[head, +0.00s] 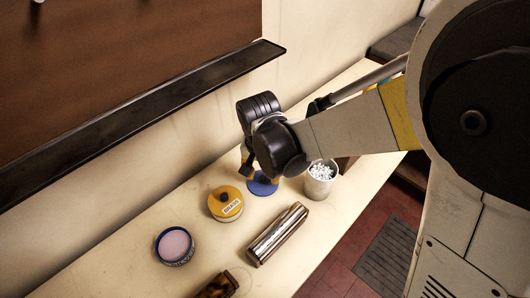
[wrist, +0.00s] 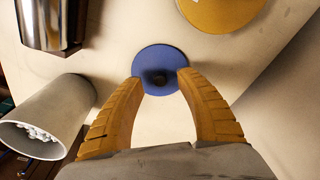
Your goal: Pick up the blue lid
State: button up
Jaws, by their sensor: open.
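The blue lid (wrist: 160,58) is a flat round disc with a dark knob (wrist: 159,78) at its middle. It lies on the pale bench top. In the head view the lid (head: 262,184) shows partly, with my arm's end hiding some of it. My gripper (wrist: 160,80) has two yellow ribbed fingers spread open. In the wrist view the fingertips appear on either side of the knob, over the lid's lower edge. The gap between them holds nothing gripped. I cannot tell the exact height of the fingertips above the lid.
A white cup of small white pieces (head: 320,180) stands right of the lid. A shiny metal block (head: 277,234), an open blue tin (head: 174,246) and a brown patterned object (head: 217,286) lie nearer. A dark ledge (head: 150,120) runs along the wall.

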notch_tip(320, 180, down, 2)
jog(key=shift+w+f, duration=0.1)
jog(key=shift+w, duration=0.05)
grip_shut()
jog(key=shift+r, duration=0.2)
